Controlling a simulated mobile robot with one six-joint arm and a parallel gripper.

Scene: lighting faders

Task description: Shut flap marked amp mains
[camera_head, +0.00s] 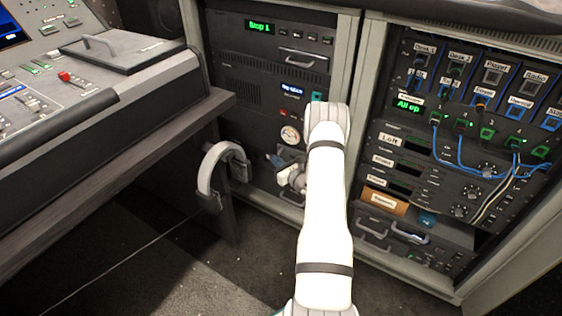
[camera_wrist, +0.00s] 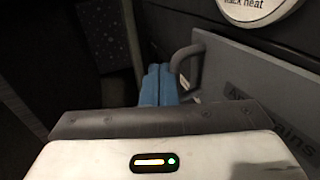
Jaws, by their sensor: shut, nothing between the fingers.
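The flap (camera_wrist: 228,82) is a grey panel in the wrist view, with partly hidden lettering ending in "ains". A grey bar handle (camera_wrist: 184,60) stands out near its left edge. I cannot tell for sure how far the flap stands open. My gripper (camera_wrist: 160,84) has blue fingers that are shut and empty, beside the handle on its left; whether they touch it is unclear. In the head view my gripper (camera_head: 274,160) is at the lower left rack, just below a round gauge, and my arm and wrist hide much of the flap there.
The round white gauge (camera_head: 290,135), lettered "heat", sits above the flap. A curved grey handle (camera_head: 222,168) juts out to the left, near the mixing desk (camera_head: 95,130). The right rack (camera_head: 400,150) carries blue and white cables. Dark floor is open below.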

